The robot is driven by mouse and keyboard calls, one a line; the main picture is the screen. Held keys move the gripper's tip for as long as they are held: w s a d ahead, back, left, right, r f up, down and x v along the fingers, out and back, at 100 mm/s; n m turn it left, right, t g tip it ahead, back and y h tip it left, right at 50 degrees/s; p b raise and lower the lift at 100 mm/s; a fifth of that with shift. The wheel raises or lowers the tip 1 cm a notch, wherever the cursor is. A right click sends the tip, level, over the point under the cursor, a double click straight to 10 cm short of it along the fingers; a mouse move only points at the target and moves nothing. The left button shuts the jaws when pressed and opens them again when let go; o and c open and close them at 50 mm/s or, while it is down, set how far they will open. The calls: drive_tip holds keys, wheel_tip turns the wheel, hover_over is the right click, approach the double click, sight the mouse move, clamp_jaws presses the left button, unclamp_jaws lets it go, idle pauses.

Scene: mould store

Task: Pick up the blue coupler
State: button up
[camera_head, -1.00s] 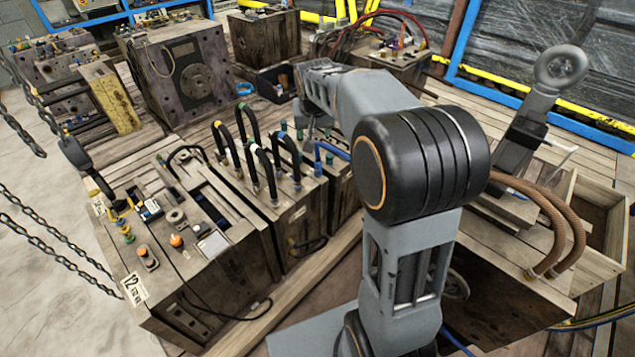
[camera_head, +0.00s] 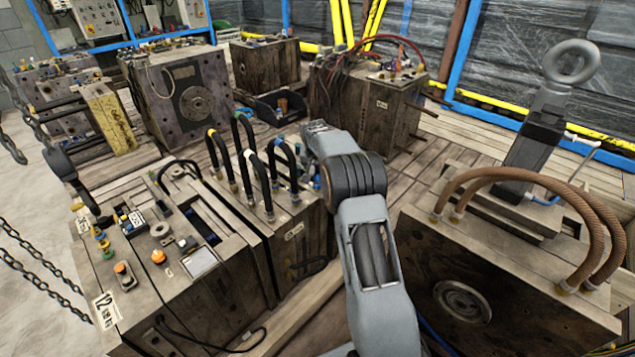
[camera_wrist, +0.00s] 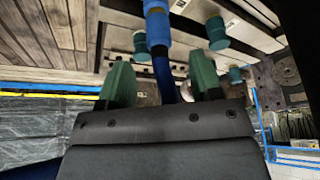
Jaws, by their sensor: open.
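The blue coupler (camera_wrist: 157,27) shows in the wrist view, near the top centre, with a blue hose (camera_wrist: 165,78) running from it down between the fingers. My gripper (camera_wrist: 160,78) is open, its two green fingertips on either side of the hose and a little short of the coupler. I cannot tell whether either finger touches it. Green-teal couplers (camera_wrist: 217,33) stand close by to the right and left of the blue one. In the head view my arm hides the gripper and most of the blue coupler.
Black hoses (camera_head: 283,165) loop up from the mould block left of my arm. A mould with brown hoses (camera_head: 590,215) and a lifting eye (camera_head: 572,62) stand at right. A black bin (camera_head: 283,106) and a mould with red hoses (camera_head: 375,95) lie behind. Chains hang at left.

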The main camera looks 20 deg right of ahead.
sight(317, 172)
drive_tip(key=shift+b+x, duration=0.7)
drive_tip(key=shift+x, duration=2.35)
drive_tip(key=shift+r, duration=0.1)
clamp_jaws()
